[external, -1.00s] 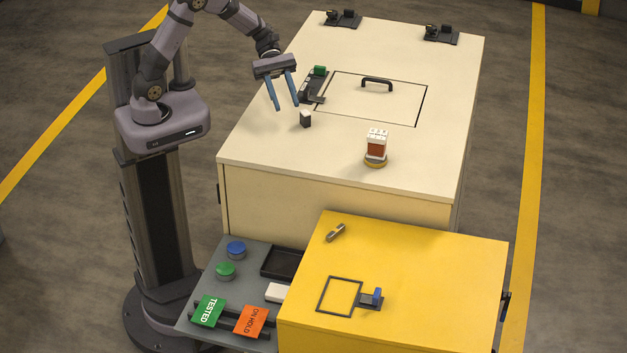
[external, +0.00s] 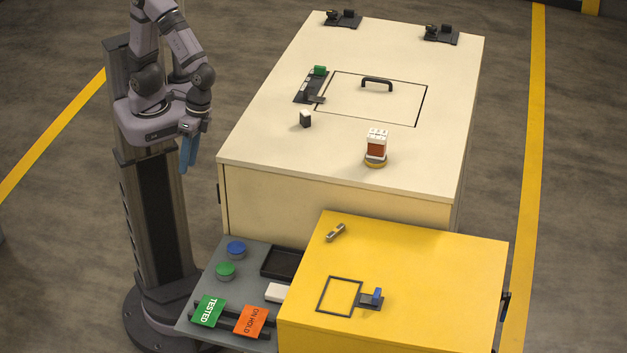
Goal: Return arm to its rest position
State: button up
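My gripper (external: 187,168) hangs with its blue fingers pointing down, close to my own base column and left of the cream cabinet (external: 260,160). My arm is folded back over its base. The fingers are seen nearly edge-on and overlap, so I cannot tell whether they are open or shut. I see nothing held between them. The gripper is apart from the cabinet and all the objects on it.
The cream cabinet top carries a handled panel (external: 400,98), a green-tipped latch (external: 318,72), a small black-and-white block (external: 305,119) and a white-and-red part (external: 376,146). A yellow cabinet (external: 430,270) and grey side shelf (external: 250,262) stand in front.

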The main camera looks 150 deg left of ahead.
jog(key=s+d+f+m+y+b, duration=0.2)
jog(key=s+f+m+y, duration=0.1)
jog(key=m, duration=0.5)
jog(key=shift+s+f+m, duration=0.3)
jog(key=shift+s+f, duration=0.25)
jog(key=shift+s, duration=0.1)
